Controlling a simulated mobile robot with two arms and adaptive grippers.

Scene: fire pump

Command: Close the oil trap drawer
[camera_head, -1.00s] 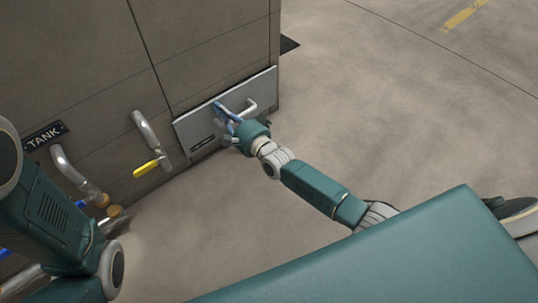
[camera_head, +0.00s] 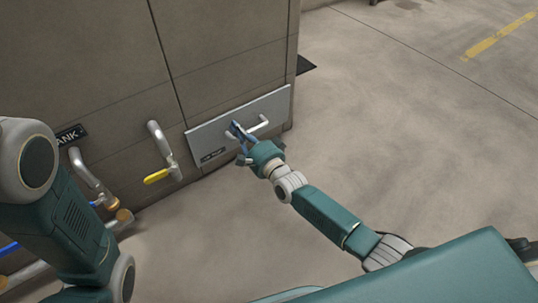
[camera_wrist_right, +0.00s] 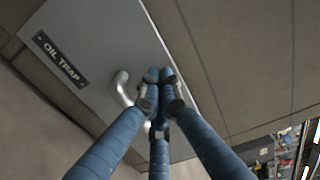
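The oil trap drawer (camera_head: 210,132) is a light grey front panel low on the tank cabinet, with a curved metal handle (camera_head: 262,124). It looks flush or nearly flush with the cabinet; any small gap is hard to tell. My right gripper (camera_head: 235,130) is at the panel beside the handle. In the right wrist view, the blue fingers (camera_wrist_right: 160,76) come together at their tips against or just before the panel. The handle (camera_wrist_right: 124,90) is left of the tips, partly behind a finger and not visibly gripped. The "OIL TRAP" label (camera_wrist_right: 60,60) is farther left. My left gripper is out of view.
A bent pipe with a yellow valve lever (camera_head: 156,176) is left of the drawer. More pipes (camera_head: 90,175) run below the tank sign (camera_head: 70,135). A dark mat (camera_head: 305,65) lies by the cabinet's far corner. The concrete floor (camera_head: 400,130) to the right is clear.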

